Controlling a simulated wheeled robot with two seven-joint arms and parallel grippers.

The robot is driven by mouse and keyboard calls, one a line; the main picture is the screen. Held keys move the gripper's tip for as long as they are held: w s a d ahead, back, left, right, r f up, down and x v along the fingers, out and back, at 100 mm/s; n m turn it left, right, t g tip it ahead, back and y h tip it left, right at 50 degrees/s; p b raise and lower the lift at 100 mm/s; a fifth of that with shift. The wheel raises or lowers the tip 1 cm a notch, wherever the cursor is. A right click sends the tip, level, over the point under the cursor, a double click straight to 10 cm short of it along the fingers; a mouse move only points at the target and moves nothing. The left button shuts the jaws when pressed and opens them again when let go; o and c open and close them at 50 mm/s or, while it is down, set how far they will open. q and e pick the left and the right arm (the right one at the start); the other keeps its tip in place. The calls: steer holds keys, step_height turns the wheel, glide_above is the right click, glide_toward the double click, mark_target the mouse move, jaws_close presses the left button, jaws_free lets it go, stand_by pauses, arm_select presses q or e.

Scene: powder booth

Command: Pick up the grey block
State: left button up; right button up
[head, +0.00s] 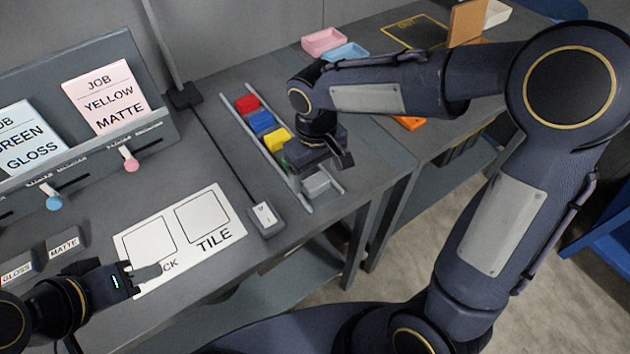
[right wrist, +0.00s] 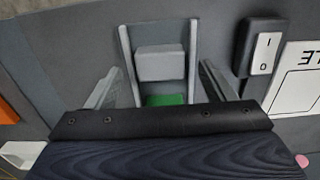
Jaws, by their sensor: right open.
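The grey block (head: 316,184) lies at the near end of a rail track, in line with red, blue and yellow blocks. In the right wrist view the grey block (right wrist: 160,63) sits between the two rails, with a green block (right wrist: 165,100) beside it. My right gripper (head: 320,168) is above the near end of the track, its fingers apart and empty. In the right wrist view its fingers (right wrist: 158,88) stand on either side of the rails, not touching the grey block. My left gripper (head: 148,274) is over the white card; its opening is unclear.
The white card (head: 190,240) with two outlined squares lies left of the track. A switch box (head: 265,217) stands between them. A sign rack (head: 90,150) is at the left. Pink (head: 324,41) and blue (head: 345,53) trays stand at the back.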

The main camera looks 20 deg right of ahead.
steer(key=shift+f, duration=0.95)
steer(key=shift+c, duration=0.2)
steer(key=c, duration=1)
steer(key=shift+r, duration=0.15)
steer(key=shift+c, duration=0.2)
